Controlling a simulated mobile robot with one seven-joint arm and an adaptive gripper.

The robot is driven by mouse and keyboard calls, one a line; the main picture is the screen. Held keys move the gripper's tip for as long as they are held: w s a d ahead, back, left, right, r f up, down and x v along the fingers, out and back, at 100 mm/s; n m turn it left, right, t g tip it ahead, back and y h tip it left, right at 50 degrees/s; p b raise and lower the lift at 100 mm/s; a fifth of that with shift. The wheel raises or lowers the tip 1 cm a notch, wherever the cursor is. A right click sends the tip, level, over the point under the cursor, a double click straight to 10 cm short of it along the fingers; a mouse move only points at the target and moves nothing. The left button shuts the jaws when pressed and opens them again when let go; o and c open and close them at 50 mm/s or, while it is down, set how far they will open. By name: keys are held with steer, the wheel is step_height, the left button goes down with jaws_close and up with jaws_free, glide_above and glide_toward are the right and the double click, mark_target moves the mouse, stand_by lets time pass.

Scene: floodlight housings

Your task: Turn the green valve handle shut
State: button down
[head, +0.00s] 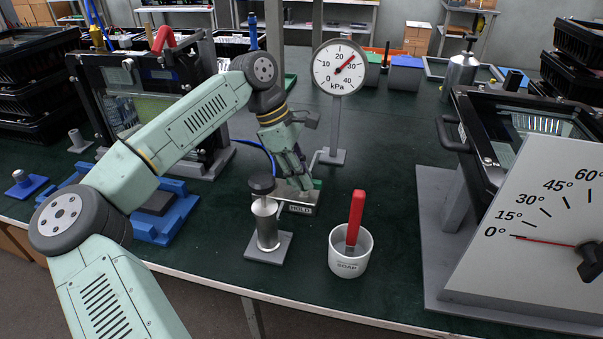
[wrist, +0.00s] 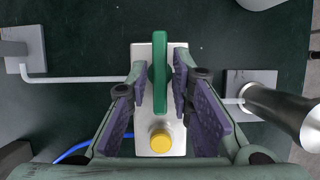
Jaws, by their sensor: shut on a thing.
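In the wrist view the bar runs up and down the picture, in line with the block's length. My gripper (wrist: 162,88) is shut on the handle, with one purple-padded finger on each side of it. In the head view my gripper (head: 297,178) points down onto the block (head: 302,199), whose front label seems to read HOLD. The fingers mostly hide the handle there. A yellow cap (wrist: 160,141) sits on the block.
A round kPa gauge (head: 338,66) stands behind, its needle pointing up and right. A metal cylinder with a black knob (head: 266,218) stands just front-left of the block. A white cup (head: 349,262) holds a red-handled tool. A large angle scale (head: 540,225) stands at right.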

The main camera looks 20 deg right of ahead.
steer(key=c, duration=1.6)
jaws_free()
steer(key=shift+c, duration=0.2)
steer(key=v, duration=1.2)
